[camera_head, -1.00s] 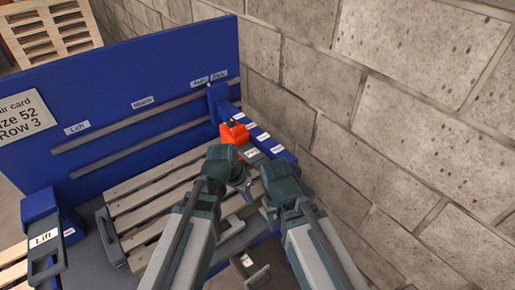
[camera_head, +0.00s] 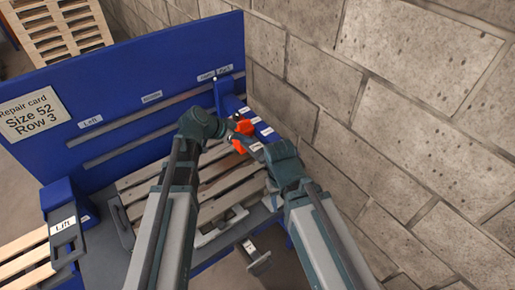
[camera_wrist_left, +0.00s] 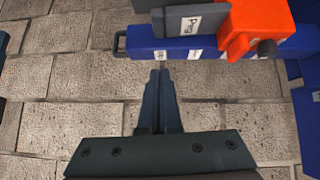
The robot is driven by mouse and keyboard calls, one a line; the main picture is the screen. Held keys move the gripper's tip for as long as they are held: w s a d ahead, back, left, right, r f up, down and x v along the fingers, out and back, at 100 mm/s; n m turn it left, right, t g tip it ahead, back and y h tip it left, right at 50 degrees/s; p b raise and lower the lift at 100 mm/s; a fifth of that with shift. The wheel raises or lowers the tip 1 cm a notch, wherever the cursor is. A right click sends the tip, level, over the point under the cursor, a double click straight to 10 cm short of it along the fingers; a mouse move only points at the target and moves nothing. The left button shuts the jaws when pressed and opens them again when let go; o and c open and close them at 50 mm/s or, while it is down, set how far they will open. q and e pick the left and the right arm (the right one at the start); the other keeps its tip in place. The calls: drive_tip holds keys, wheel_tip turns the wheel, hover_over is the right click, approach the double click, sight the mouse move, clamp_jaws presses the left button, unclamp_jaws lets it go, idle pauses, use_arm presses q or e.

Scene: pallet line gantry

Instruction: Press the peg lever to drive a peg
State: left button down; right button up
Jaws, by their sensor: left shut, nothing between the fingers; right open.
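The peg lever (camera_wrist_left: 190,20) is a dark grey bar with a white "Peg" label, beside an orange block (camera_wrist_left: 262,22) on a blue rail (camera_wrist_left: 205,47). In the head view, the orange block (camera_head: 243,130) shows partly behind my left gripper (camera_head: 228,128). In the left wrist view, my left gripper (camera_wrist_left: 160,72) is shut and empty; its tips appear just below the rail's edge, and I cannot tell whether they touch it. My right gripper (camera_head: 272,180) is open, right of the left one; its fingers are mostly hidden.
A slatted wooden pallet (camera_head: 215,180) lies on the blue station below my arms. A blue back panel (camera_head: 140,60) carries a repair card (camera_head: 33,113) reading "Size 52 Row 3". A Lift lever (camera_head: 65,232) stands at left. A block wall (camera_head: 400,110) closes the right side.

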use_arm(q)
drive_tip(key=b, duration=0.7)
hover_over(262, 157)
drive_tip(key=f, duration=0.7)
drive_tip(key=shift+w+a+f, duration=0.1)
drive_tip(key=shift+a, duration=0.1)
drive_tip(key=shift+d+f+b, duration=0.2)
drive_tip(key=shift+f+b, duration=0.6)
drive_tip(key=shift+f, duration=0.15)
drive_tip(key=shift+f+b, duration=0.9)
